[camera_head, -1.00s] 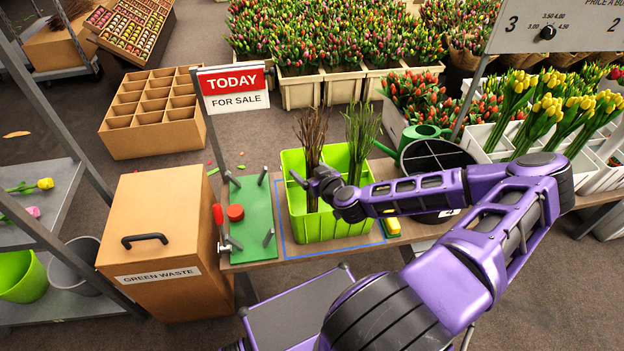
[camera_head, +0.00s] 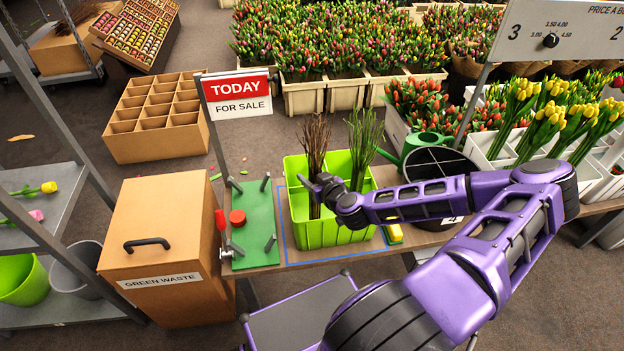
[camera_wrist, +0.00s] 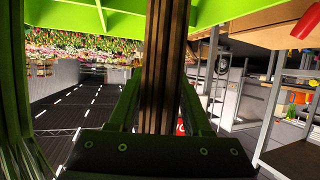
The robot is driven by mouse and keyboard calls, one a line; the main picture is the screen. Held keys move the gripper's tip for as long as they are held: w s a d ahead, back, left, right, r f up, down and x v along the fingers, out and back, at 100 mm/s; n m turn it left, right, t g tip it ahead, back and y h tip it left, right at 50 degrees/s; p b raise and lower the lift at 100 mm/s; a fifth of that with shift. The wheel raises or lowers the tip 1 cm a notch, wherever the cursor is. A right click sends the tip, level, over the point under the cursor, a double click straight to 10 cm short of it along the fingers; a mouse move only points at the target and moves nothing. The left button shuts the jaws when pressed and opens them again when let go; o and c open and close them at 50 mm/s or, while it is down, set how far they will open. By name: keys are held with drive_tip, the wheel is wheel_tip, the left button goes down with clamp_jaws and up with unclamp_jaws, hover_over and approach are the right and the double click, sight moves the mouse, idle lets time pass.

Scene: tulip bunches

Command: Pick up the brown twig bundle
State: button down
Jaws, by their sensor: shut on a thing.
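The brown twig bundle (camera_head: 314,141) stands upright in the left part of a lime green divided crate (camera_head: 320,235). My gripper (camera_head: 318,188) reaches in from the right, low on the bundle at the crate. In the wrist view the brown stems (camera_wrist: 157,70) run between the two fingers of my gripper (camera_wrist: 158,105), which are shut on them. The green crate wall (camera_wrist: 40,22) frames that view, so the stems are still within the crate. A green leafy bundle (camera_head: 362,145) stands in the crate's right part, and its stems show at the wrist view's left.
The crate stands inside a blue outline on the wooden table. A green board with pegs and a red button (camera_head: 237,217) is to its left, below the TODAY sign (camera_head: 238,96). A dark divided bucket (camera_head: 437,168) and a green watering can (camera_head: 418,143) are to the right.

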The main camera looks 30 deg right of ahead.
sight(310, 117)
wheel_tip(310, 117, up, 10)
drive_tip(key=shift+f+p, duration=0.1)
drive_tip(key=shift+p, duration=1.05)
wheel_tip(310, 117, up, 10)
drive_tip(key=p, duration=0.7)
drive_tip(key=shift+p, duration=0.4)
